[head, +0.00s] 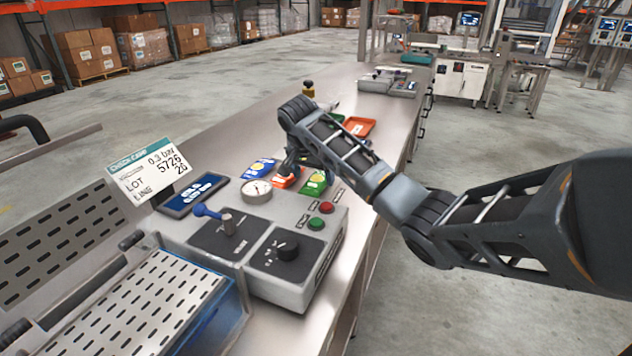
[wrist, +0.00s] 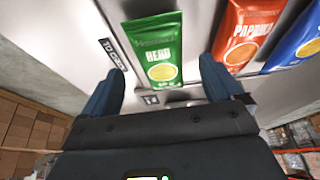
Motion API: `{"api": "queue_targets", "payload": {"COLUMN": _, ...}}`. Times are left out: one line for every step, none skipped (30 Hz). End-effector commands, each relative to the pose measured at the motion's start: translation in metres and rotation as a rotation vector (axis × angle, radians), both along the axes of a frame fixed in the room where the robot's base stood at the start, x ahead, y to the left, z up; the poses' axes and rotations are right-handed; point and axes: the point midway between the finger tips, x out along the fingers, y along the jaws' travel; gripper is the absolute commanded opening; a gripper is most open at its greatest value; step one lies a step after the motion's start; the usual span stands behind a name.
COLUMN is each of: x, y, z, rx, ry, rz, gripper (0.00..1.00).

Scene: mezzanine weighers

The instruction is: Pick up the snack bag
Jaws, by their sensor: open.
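Three snack bags lie side by side on the steel bench. The green bag marked HERB (wrist: 158,50) also shows in the head view (head: 314,184). The orange-red bag marked PAPRIKA (wrist: 240,35) shows in the head view (head: 285,181), partly hidden by my gripper. The blue bag (wrist: 295,42) is also in the head view (head: 259,168). My gripper (wrist: 161,68) is open and empty, with the green bag between its two fingers in the wrist view. In the head view my gripper (head: 291,168) is just above the bags. Whether it touches them I cannot tell.
A grey control box (head: 290,265) with a knob, red and green buttons and a round gauge (head: 257,190) stands in front of the bags. A dark display (head: 192,194) and a label sign (head: 150,170) are at left. An orange tray (head: 360,127) lies beyond.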

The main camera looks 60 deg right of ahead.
Motion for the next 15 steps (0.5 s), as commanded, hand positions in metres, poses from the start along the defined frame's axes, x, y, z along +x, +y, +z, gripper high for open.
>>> {"api": "queue_targets", "payload": {"x": 0.000, "y": -0.005, "z": -0.005, "rx": 0.001, "ry": 0.003, "rz": -0.002, "gripper": 0.94}}
{"api": "queue_targets", "payload": {"x": 0.001, "y": -0.006, "z": -0.010, "rx": 0.001, "ry": 0.004, "rz": -0.003, "gripper": 0.94}}
{"api": "queue_targets", "payload": {"x": 0.001, "y": -0.009, "z": -0.015, "rx": 0.001, "ry": 0.004, "rz": -0.004, "gripper": 0.94}}
{"api": "queue_targets", "payload": {"x": 0.002, "y": -0.010, "z": -0.020, "rx": 0.001, "ry": 0.004, "rz": -0.002, "gripper": 0.94}}
{"api": "queue_targets", "payload": {"x": 0.002, "y": -0.011, "z": -0.023, "rx": 0.001, "ry": 0.003, "rz": -0.001, "gripper": 0.94}}
{"api": "queue_targets", "payload": {"x": 0.002, "y": -0.012, "z": -0.027, "rx": 0.002, "ry": 0.003, "rz": -0.001, "gripper": 0.94}}
{"api": "queue_targets", "payload": {"x": 0.003, "y": -0.013, "z": -0.029, "rx": 0.001, "ry": 0.001, "rz": 0.000, "gripper": 0.94}}
{"api": "queue_targets", "payload": {"x": 0.003, "y": -0.013, "z": -0.031, "rx": 0.001, "ry": 0.001, "rz": -0.001, "gripper": 0.94}}
{"api": "queue_targets", "payload": {"x": 0.003, "y": -0.014, "z": -0.033, "rx": 0.001, "ry": 0.001, "rz": -0.001, "gripper": 0.94}}
{"api": "queue_targets", "payload": {"x": 0.003, "y": -0.014, "z": -0.033, "rx": 0.001, "ry": 0.001, "rz": -0.001, "gripper": 0.94}}
{"api": "queue_targets", "payload": {"x": 0.003, "y": -0.014, "z": -0.034, "rx": 0.001, "ry": 0.001, "rz": -0.001, "gripper": 0.94}}
{"api": "queue_targets", "payload": {"x": 0.003, "y": -0.014, "z": -0.034, "rx": 0.001, "ry": 0.001, "rz": -0.001, "gripper": 0.94}}
{"api": "queue_targets", "payload": {"x": 0.003, "y": -0.014, "z": -0.034, "rx": 0.001, "ry": 0.000, "rz": -0.001, "gripper": 0.94}}
{"api": "queue_targets", "payload": {"x": 0.003, "y": -0.014, "z": -0.034, "rx": 0.001, "ry": 0.000, "rz": -0.001, "gripper": 0.94}}
{"api": "queue_targets", "payload": {"x": 0.003, "y": -0.014, "z": -0.034, "rx": 0.001, "ry": 0.000, "rz": -0.001, "gripper": 0.94}}
